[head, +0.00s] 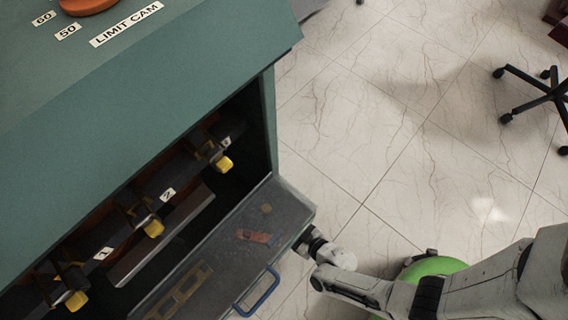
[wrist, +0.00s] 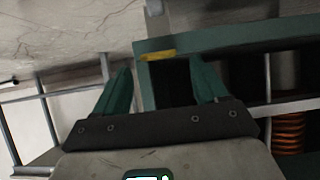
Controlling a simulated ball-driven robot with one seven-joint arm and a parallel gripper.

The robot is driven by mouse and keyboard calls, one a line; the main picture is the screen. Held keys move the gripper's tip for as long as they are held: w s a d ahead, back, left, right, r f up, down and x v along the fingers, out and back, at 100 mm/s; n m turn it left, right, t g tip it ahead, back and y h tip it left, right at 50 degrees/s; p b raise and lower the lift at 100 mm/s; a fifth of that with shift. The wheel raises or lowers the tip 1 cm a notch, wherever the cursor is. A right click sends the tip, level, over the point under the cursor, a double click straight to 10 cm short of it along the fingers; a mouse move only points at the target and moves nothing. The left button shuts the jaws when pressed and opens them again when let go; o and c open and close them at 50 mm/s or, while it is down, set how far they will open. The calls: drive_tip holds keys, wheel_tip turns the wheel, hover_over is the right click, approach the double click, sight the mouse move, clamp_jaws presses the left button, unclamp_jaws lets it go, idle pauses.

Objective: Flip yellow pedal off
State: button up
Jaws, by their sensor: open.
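Three yellow pedals show in the head view inside the dark opening of a green cabinet (head: 150,110). One yellow pedal (head: 76,300) is at lower left, one (head: 153,228) in the middle, and one (head: 225,164) at upper right. Each sticks out on a dark lever beside a small white label. My gripper (wrist: 160,66) is open and empty in the wrist view, its two green fingers apart. In the head view its fingers are hidden behind the lowered panel. A small yellow strip (wrist: 158,55) lies on a green frame edge beyond the fingers; I cannot tell whether it is a pedal.
A lowered grey panel (head: 190,275) with a blue handle (head: 262,292) juts out below the opening, close to my wrist. An orange coil (wrist: 289,132) is at right in the wrist view. Tiled floor (head: 400,120) lies open to the right, with a chair base (head: 540,95) further off.

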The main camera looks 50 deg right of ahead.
drive_tip(key=p+v, duration=0.1)
drive_tip(key=v, duration=0.3)
drive_tip(key=shift+s+r, duration=0.1)
drive_tip(key=shift+s, duration=0.15)
idle(0.4)
